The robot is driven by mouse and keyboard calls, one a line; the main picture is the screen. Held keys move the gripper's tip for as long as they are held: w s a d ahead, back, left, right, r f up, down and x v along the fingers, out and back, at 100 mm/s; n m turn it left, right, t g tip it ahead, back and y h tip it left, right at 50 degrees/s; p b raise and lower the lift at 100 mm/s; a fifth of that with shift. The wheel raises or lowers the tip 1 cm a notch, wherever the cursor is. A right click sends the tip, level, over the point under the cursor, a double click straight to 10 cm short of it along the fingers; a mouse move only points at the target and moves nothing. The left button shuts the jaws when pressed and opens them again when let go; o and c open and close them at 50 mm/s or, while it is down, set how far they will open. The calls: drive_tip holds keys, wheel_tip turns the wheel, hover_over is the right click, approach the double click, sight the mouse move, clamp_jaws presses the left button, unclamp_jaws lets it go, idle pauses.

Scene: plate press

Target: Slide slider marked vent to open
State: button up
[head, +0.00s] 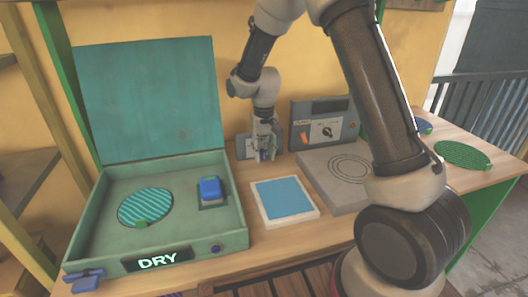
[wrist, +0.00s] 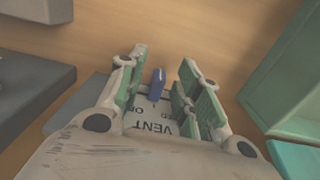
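The vent slider's blue knob (wrist: 156,85) stands up from a grey plate (wrist: 152,124) in the wrist view. The plate reads VENT, upside down there, with smaller marks partly hidden near the knob. My gripper (wrist: 165,66) is open, with one green-padded finger on each side of the knob and a visible gap at both sides. In the head view my gripper (head: 264,153) points down at the small grey vent plate (head: 243,147) by the back wall. My gripper hides the knob there.
A teal box (head: 120,262) marked DRY stands open at left, holding a striped green disc (head: 146,207) and a blue block (head: 210,188). A white-framed blue pad (head: 284,199) lies in front of my gripper. A switch panel (head: 338,138) and grey press plate (head: 336,178) stand at right.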

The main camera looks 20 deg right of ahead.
drive_tip(key=shift+c, duration=0.2)
clamp_jaws()
drive_tip(key=d, duration=0.3)
drive_tip(key=shift+a, duration=0.1)
drive_tip(key=shift+o, duration=0.2)
unclamp_jaws()
